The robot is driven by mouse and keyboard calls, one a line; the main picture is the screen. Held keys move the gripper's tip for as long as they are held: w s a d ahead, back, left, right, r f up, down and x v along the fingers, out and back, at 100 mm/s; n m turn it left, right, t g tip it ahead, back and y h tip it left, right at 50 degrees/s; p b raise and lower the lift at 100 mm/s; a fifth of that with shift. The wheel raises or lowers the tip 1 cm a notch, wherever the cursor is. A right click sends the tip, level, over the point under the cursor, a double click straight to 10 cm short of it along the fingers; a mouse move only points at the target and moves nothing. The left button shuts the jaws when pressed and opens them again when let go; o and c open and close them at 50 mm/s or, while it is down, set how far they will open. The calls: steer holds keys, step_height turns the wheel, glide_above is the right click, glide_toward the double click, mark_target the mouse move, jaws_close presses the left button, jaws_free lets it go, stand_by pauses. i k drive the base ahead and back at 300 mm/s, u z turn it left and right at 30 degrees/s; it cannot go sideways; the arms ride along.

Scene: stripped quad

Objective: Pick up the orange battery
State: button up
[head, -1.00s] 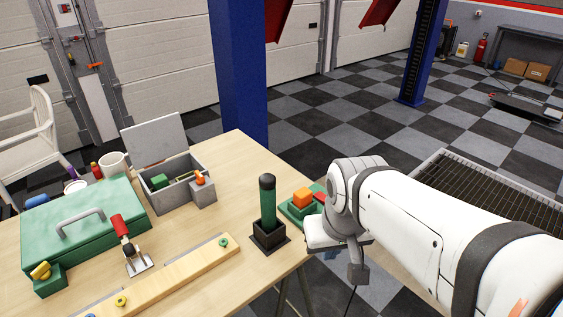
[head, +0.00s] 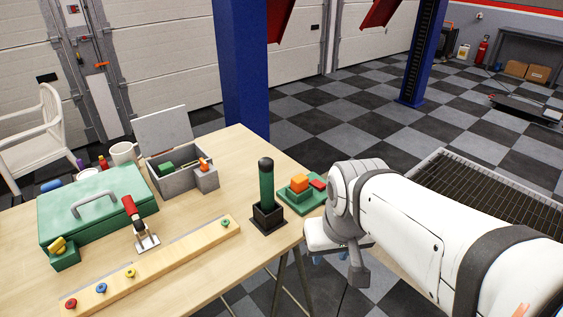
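An orange block (head: 299,182) sits on a green tray (head: 298,206) at the table's right corner, beside a smaller red block (head: 318,184). A smaller orange piece (head: 204,164) stands on the grey box at the back. I cannot tell for sure which of them is the battery. The end of my arm with my gripper (head: 330,254) hangs just past the table's right edge, right of and below the tray in the picture. Its fingers are mostly hidden, and nothing is seen held.
A dark green cylinder (head: 266,183) stands in a black holder (head: 268,217) left of the tray. A green case (head: 95,205), a red-handled clamp (head: 133,213) and a wooden strip with coloured rings (head: 165,262) lie further left. A blue post (head: 243,75) rises behind the table.

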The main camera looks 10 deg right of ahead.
mark_target(299, 183)
steer(key=u, duration=0.15)
steer(key=k, duration=0.25)
steer(key=z, duration=0.75)
steer(key=i, duration=0.75)
steer(key=z, duration=0.45)
